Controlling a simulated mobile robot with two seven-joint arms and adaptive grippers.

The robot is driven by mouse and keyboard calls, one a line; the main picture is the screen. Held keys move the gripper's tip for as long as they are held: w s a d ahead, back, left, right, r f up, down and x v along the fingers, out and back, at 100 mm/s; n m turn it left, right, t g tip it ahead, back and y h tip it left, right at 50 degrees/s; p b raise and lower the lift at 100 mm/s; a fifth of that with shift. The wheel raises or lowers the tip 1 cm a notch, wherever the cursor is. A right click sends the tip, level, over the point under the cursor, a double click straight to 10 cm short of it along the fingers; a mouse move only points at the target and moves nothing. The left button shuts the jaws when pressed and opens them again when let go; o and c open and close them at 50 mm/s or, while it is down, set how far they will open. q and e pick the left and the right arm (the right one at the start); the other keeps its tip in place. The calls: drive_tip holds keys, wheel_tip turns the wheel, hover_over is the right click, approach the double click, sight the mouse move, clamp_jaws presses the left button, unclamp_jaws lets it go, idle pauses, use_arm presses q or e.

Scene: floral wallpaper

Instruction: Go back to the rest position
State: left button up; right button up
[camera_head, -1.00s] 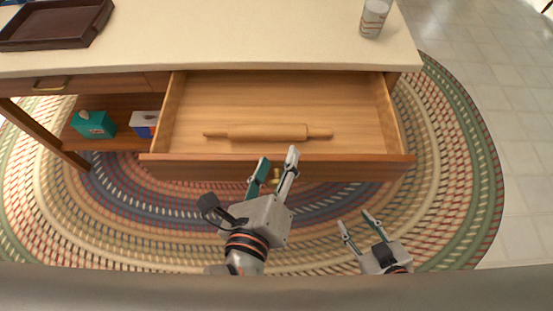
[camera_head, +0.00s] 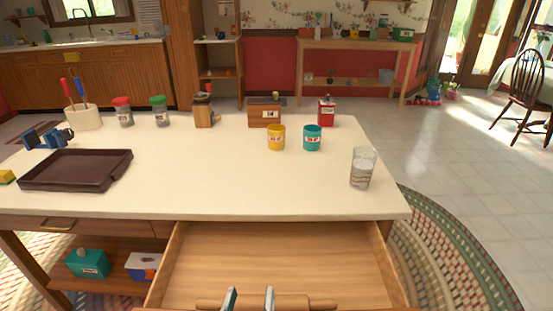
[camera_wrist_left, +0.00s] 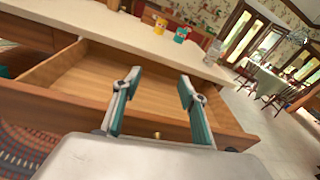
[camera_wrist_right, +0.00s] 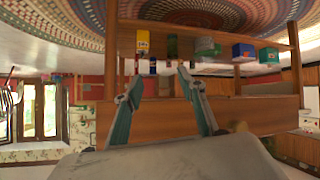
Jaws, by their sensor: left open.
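My left gripper (camera_head: 249,298) shows only by its fingertips at the bottom edge of the head view, in front of the open drawer (camera_head: 345,260). In the left wrist view its two fingers (camera_wrist_left: 158,88) are apart with nothing between them, and the drawer lies beyond them. My right gripper is outside the head view. In the right wrist view its fingers (camera_wrist_right: 157,82) are apart and empty, facing the wooden counter unit (camera_wrist_right: 150,120), which appears upside down.
A rolling pin (camera_head: 212,302) lies in the drawer, partly cut off. The countertop (camera_head: 230,185) holds a dark tray (camera_head: 75,170), a glass (camera_head: 362,168), a yellow mug (camera_head: 276,138), a teal mug (camera_head: 312,138) and several jars and boxes. Open floor (camera_head: 430,140) lies to the right.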

use_arm(q)
wheel_tip(320, 180, up, 5)
drive_tip(key=a+m+t+p, duration=0.2)
drive_tip(key=a+m, duration=0.1)
drive_tip(key=m, duration=0.6)
drive_tip(key=s+a+f+m+g+p, duration=0.2)
drive_tip(key=s+a+f+m, duration=0.1)
drive_tip(key=f+m, duration=0.5)
drive_tip(key=s+a+f+m+g+p, duration=0.2)
drive_tip(key=a+f+m, duration=0.3)
drive_tip(key=m, duration=0.8)
drive_tip(key=s+a+f+m+g+p, duration=0.3)
drive_tip(key=s+a+f+m+g, duration=0.1)
drive_tip(key=f+m, duration=0.7)
drive_tip(key=shift+s+a+f+h, duration=0.2)
drive_tip(key=shift+s+f+h, duration=0.1)
drive_tip(key=shift+s+h, duration=0.15)
use_arm(e)
drive_tip(key=shift+m+g, duration=0.3)
drive_tip(key=shift+m, duration=0.1)
drive_tip(key=s+r, duration=0.2)
drive_tip(key=r, duration=0.1)
drive_tip(key=shift+s+a, duration=0.1)
drive_tip(key=shift+s, duration=0.25)
drive_tip(key=shift+w+r, duration=0.25)
drive_tip(key=shift+r, duration=0.1)
